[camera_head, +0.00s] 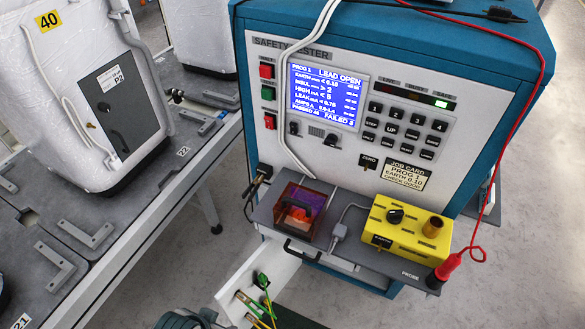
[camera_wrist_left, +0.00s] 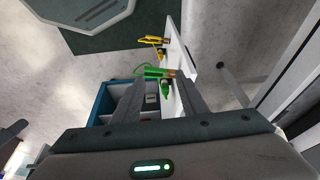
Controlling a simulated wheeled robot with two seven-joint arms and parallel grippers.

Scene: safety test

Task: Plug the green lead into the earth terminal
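The green lead (camera_head: 263,281) is at a white panel below the tester's front shelf, its green end upright. In the left wrist view, a green clip-like end (camera_wrist_left: 154,73) lies across the panel's edge, with a smaller green part just below it. My left gripper (camera_wrist_left: 164,84) has its two dark fingers apart, with the green parts at or just beyond the tips. I see no grip on them, and contact cannot be told. I cannot pick out a marked earth terminal. Dark sockets (camera_head: 112,106) show on the panel of the white unit at left. My right gripper is not in view.
The safety tester (camera_head: 400,90) stands behind a shelf with a yellow box (camera_head: 405,235) and a red probe (camera_head: 446,268). The white panel (camera_head: 245,285) juts out below the shelf. Grey benches (camera_head: 100,265) fill the left.

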